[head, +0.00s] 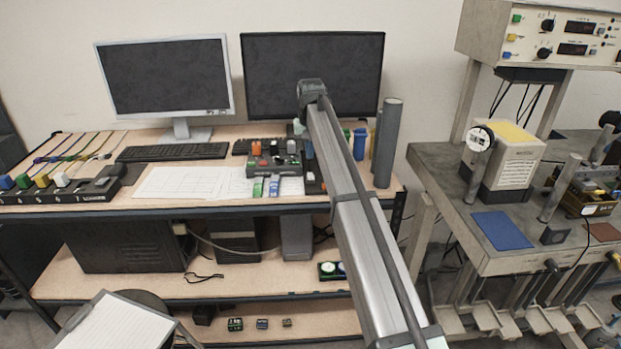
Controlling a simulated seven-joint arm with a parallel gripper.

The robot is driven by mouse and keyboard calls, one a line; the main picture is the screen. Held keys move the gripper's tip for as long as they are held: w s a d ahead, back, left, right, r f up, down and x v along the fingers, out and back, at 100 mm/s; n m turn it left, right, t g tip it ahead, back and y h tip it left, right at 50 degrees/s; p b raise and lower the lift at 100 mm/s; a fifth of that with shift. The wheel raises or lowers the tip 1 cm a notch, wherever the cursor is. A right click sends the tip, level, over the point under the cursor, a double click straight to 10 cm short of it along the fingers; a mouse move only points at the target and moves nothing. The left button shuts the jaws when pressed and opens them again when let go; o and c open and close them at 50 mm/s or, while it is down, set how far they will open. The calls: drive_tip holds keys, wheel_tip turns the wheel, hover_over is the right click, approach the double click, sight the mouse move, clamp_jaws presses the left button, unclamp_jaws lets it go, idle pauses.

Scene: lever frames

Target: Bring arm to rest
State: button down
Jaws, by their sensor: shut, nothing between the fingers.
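My arm (362,220) reaches up from the bottom right, in front of the desk, to a dark joint (312,90) before the right monitor. Past that joint the arm is mostly hidden behind its own long grey link. A small pale part (299,127) shows just left of the link, but I cannot tell what it belongs to. My gripper's fingers cannot be made out, and nothing is seen held.
The desk (115,142) bears two monitors (165,78), a keyboard (172,152), papers (188,181) and a control box (274,158) with coloured buttons. A grey cylinder (387,140) stands near its right end. A cluttered bench (452,194) is at right. A clipboard (118,325) is bottom left.

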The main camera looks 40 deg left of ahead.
drive_tip(key=shift+r, duration=0.8)
